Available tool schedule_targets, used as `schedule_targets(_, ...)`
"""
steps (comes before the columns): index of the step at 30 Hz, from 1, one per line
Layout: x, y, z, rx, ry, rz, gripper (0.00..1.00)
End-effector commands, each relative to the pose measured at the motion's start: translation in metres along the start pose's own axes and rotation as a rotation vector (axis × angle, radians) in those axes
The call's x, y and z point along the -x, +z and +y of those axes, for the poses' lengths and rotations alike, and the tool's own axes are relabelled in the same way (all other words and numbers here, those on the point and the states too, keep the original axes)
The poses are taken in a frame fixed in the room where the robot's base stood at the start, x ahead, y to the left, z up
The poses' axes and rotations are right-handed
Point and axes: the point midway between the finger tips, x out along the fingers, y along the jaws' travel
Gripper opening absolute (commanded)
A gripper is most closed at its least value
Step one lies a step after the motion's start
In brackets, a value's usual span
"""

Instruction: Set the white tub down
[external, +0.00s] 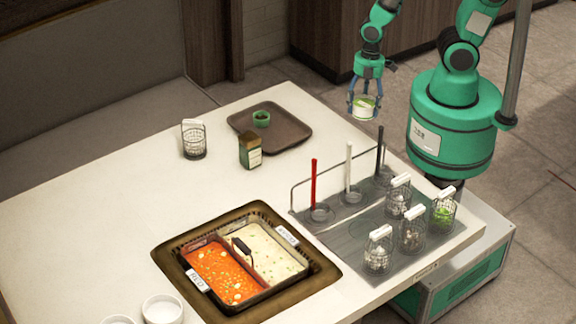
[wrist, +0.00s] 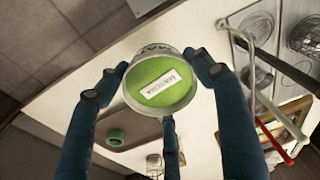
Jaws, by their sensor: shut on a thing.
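A white tub (external: 363,112) with a green top is held in my gripper (external: 364,100), in the air beyond the far edge of the white table (external: 110,190). In the wrist view the tub (wrist: 160,82) shows a green face with a white label, which seems to read "MATCHA". The blue fingers of my gripper (wrist: 160,95) are shut around its sides. The table lies below and behind the tub in the wrist view.
A brown tray (external: 290,134) with a small green cup (external: 261,119) lies near the far edge. A rack (external: 320,212) with upright red, white and black handles and several wire baskets (external: 411,229) fill the right side.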

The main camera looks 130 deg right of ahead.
Motion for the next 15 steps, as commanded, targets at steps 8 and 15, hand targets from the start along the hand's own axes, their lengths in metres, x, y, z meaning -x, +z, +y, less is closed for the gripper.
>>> schedule_targets(8,0.009,-0.050,0.036,0.070,-0.009,0.003,0.34)
schedule_targets(15,0.013,-0.096,0.065,0.134,-0.017,0.004,0.34)
